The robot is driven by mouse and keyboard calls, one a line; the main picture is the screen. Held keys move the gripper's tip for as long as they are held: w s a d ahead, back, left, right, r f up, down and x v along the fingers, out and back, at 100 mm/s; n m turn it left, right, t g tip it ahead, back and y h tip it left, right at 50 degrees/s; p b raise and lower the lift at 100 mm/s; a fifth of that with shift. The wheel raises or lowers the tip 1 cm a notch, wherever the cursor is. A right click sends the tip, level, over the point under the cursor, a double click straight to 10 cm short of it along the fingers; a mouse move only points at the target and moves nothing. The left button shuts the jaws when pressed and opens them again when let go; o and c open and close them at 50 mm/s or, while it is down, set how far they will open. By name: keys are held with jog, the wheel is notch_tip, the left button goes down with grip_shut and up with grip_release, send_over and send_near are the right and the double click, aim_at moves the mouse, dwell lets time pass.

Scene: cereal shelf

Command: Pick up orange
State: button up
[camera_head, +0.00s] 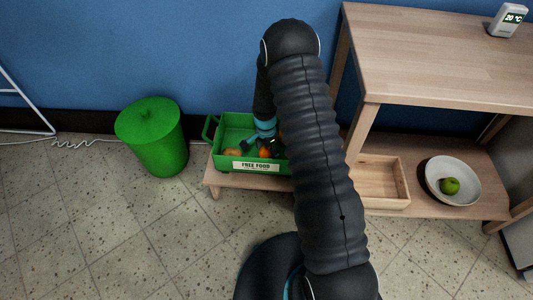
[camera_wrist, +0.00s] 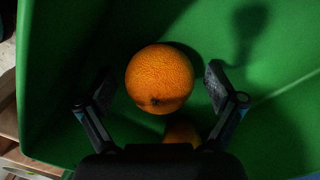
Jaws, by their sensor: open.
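An orange (camera_wrist: 159,78) lies on the floor of the green crate (camera_wrist: 50,140), in the middle of the wrist view. My gripper (camera_wrist: 160,85) is open, with one finger on each side of the orange and a gap on both sides. A second orange-coloured fruit (camera_wrist: 182,132) shows partly below it, mostly hidden by my gripper's body. In the head view, the crate (camera_head: 228,131) carries a "FREE FOOD" label and stands on a low wooden stand. My gripper reaches down into it, and my arm hides its right part.
A green lidded bin (camera_head: 152,137) stands left of the crate. A wooden shelf unit (camera_head: 440,55) is on the right, with a wooden tray (camera_head: 381,182) and a white bowl (camera_head: 453,180) holding a green apple (camera_head: 450,186) on its lower board. Blue wall stands behind.

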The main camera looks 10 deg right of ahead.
jog(key=c, duration=1.3)
jog(key=shift+r, duration=5.05)
